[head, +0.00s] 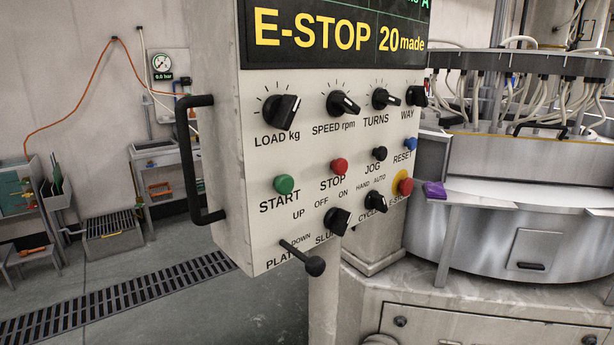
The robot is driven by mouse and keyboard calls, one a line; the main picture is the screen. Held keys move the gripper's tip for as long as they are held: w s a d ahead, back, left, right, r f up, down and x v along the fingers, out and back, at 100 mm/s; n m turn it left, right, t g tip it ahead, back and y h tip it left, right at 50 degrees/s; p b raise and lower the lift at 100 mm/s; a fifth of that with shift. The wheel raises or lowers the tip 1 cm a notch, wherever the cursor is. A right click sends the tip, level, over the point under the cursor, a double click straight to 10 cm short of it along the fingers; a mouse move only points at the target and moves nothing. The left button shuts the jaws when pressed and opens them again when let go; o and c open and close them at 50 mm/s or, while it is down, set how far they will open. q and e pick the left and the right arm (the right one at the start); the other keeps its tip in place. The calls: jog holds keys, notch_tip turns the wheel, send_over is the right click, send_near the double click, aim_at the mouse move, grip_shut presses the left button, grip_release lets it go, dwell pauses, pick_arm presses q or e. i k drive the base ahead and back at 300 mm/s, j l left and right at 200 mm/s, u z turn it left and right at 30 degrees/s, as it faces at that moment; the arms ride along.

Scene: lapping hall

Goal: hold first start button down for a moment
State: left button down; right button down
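The green START button (284,184) sits at the left of the button row on the light control panel (262,228), with its label START below it. The red STOP button (339,165), a black JOG button (379,153) and a blue RESET button (410,144) continue the row to the right. The display (340,36) above reads E-STOP and 20 made. The red emergency stop (405,186) on a yellow ring is at the lower right of the panel. Neither of my grippers shows in the head view, and nothing covers the START button.
A black handle (192,160) stands out from the panel's left side. A black lever (314,265) juts from its lower edge. Several knobs, such as LOAD (283,108), line the top row. A large round machine (500,220) stands at right, with a purple item (435,190) on its ledge.

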aim_at(284, 184)
jog(key=l, duration=0.55)
jog(key=k+l, duration=0.15)
jog(key=l, duration=0.35)
jog(key=l+u, duration=0.1)
jog(key=l, duration=0.45)
jog(key=k+l, duration=0.15)
jog(key=l, duration=0.35)
